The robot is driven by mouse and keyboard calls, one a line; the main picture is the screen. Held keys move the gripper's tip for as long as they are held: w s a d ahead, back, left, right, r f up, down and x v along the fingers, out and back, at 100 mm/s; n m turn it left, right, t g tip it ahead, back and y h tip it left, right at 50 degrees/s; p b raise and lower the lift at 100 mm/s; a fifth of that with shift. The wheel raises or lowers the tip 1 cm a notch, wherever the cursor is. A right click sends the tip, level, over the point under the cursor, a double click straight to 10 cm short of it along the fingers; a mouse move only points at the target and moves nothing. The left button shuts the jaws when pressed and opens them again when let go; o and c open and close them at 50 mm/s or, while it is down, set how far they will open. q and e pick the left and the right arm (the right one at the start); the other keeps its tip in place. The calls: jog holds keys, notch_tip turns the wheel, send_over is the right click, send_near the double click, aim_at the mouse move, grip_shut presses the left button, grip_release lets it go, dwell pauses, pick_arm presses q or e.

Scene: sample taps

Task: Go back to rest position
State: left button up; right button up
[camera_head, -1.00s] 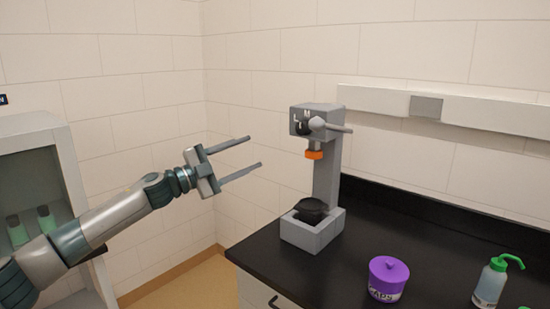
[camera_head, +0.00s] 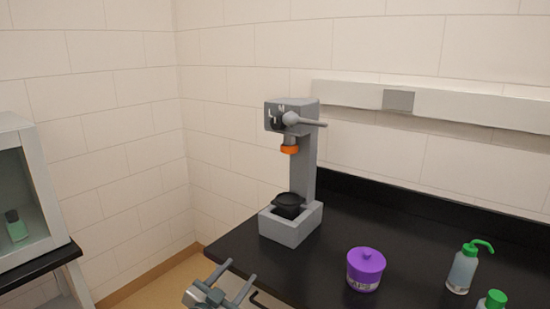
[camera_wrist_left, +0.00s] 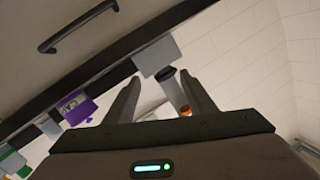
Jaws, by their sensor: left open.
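My left gripper (camera_head: 229,283) is low in the head view, in front of the black counter's near edge. Its two fingers are apart with nothing between them. The left wrist view also shows its spread fingers (camera_wrist_left: 160,95). Behind it on the counter stands the grey sample tap (camera_head: 306,165), with a lever at the top and an orange nozzle (camera_head: 289,149). A black round piece (camera_head: 288,199) sits in the tap's base below the nozzle. My right gripper does not show.
The black counter (camera_head: 330,265) carries a purple lidded jar (camera_head: 366,270) and a green-topped wash bottle (camera_head: 463,269); another green cap (camera_head: 495,299) is cut off below. A glass-fronted cabinet (camera_head: 35,190) stands at the left. A grey wall rail (camera_head: 450,105) runs behind.

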pick_arm(q)
jog(key=s+a+f+n+g+y, duration=0.2)
jog(key=s+a+f+g, duration=0.1)
jog(key=s+f, duration=0.55)
jog(key=s+a+f+n+g+y, duration=0.25)
jog(key=s+f, duration=0.35)
jog(key=s, duration=0.6)
jog(key=s+a+f+n+g+y, duration=0.1)
jog(key=s+a+f+n+g, duration=0.2)
jog(key=s+f, duration=0.55)
jog(key=s+a+g, duration=0.2)
jog(key=s, duration=0.6)
jog(key=s+a+g, duration=0.2)
jog(key=s, duration=0.6)
jog(key=s+f+x, duration=0.1)
jog(key=s+x, duration=0.2)
jog(key=x, duration=2)
jog(key=s+f, duration=0.5)
jog(key=f, duration=0.4)
jog(key=s+f+m, duration=0.1)
jog(key=s+f, duration=0.5)
jog(key=f, duration=0.4)
jog(key=shift+f+t, duration=0.2)
jog(key=shift+t, duration=0.25)
